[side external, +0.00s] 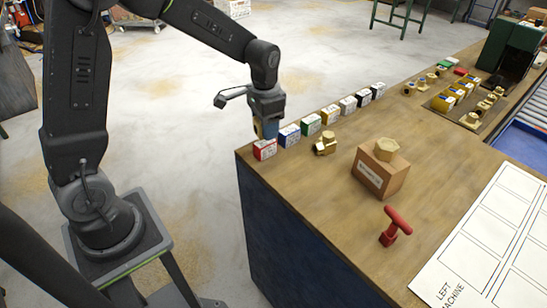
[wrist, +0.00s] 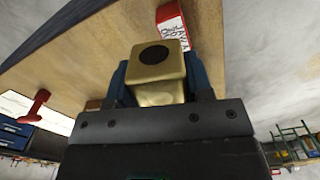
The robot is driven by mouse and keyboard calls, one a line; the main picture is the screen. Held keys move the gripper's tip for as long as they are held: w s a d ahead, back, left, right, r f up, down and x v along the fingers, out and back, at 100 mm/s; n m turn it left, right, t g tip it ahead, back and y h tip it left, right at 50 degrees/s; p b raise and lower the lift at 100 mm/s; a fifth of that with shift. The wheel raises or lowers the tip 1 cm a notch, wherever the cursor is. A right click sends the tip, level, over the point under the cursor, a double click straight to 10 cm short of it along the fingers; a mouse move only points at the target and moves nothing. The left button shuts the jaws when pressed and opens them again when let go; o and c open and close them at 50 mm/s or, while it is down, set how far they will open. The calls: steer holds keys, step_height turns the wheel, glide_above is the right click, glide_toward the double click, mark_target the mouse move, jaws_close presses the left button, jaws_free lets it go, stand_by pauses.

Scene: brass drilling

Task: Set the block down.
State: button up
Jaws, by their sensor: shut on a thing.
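My gripper (side external: 267,130) is at the near-left corner of the wooden bench, close to a red and white box (side external: 264,150). In the wrist view its blue fingers (wrist: 160,82) are shut on a brass block (wrist: 170,74), one on each side. The block has a round dark hole in the face turned to the camera. In the side view I cannot make out the block behind the fingers. The red and white box also shows just past the block in the wrist view (wrist: 172,22). Whether the block touches the bench I cannot tell.
Several coloured boxes (side external: 311,125) run in a row along the bench's back edge. Brass fittings (side external: 325,144), a cardboard box (side external: 381,173) with a brass piece on top, and a red T-handle (side external: 395,222) stand nearby. A white sheet (side external: 490,245) lies at right. Bare wood lies front left.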

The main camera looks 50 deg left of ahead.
steer(key=shift+w+d+f+n, duration=0.15)
steer(key=shift+w+n, duration=0.05)
steer(key=shift+n, duration=1)
steer(key=w+d+r, duration=0.2)
steer(key=w+d, duration=0.2)
steer(key=w, duration=0.8)
glide_toward(348, 150)
step_height(348, 150, down, 7)
steer(key=shift+r, duration=0.1)
steer(key=shift+f, duration=0.2)
steer(key=o, duration=1.3)
steer(key=shift+f, duration=0.1)
